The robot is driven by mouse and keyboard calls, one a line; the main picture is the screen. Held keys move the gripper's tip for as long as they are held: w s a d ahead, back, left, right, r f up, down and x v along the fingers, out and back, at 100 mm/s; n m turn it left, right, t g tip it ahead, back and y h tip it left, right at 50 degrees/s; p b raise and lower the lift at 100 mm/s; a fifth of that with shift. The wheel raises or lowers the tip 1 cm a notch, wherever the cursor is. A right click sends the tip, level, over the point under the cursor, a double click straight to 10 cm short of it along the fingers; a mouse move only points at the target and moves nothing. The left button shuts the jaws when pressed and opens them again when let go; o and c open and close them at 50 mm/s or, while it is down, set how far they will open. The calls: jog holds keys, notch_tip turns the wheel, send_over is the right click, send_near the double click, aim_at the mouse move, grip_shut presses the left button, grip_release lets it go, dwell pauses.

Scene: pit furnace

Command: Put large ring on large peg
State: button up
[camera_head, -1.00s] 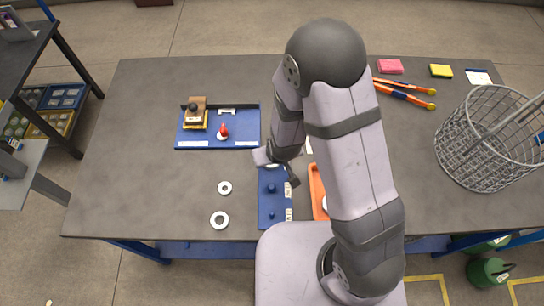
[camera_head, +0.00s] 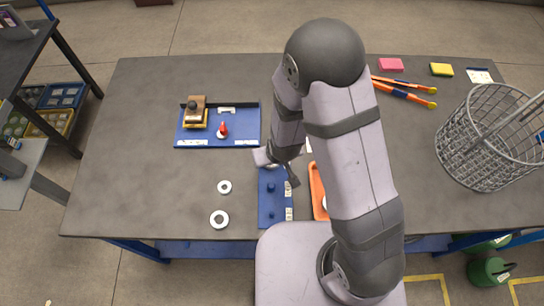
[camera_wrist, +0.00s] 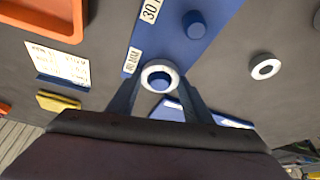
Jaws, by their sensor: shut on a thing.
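The blue peg board (camera_head: 264,220) lies near the table's front edge, with blue pegs in a row. My gripper (camera_wrist: 160,88) is over its far end, shut on a white ring (camera_wrist: 147,71), which I take as the large ring. In the wrist view a blue peg (camera_wrist: 160,82) shows through the ring's hole, so the ring is over or around that peg. I cannot tell how far down it sits. A second peg (camera_wrist: 194,25) is bare. In the head view my wrist hides most of the held ring.
Two other pale rings, one farther (camera_head: 224,187) and one nearer (camera_head: 219,219), lie left of the board. A blue tray (camera_head: 180,142) with small parts stands behind. An orange tray (camera_head: 315,180) is close on the right. A wire basket (camera_head: 490,140) stands far right.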

jog(key=shift+f, duration=0.2)
jog(key=o, duration=0.9)
jog(key=shift+p+v, duration=4.25)
jog(key=shift+v, duration=1.3)
jog(key=shift+f, duration=0.1)
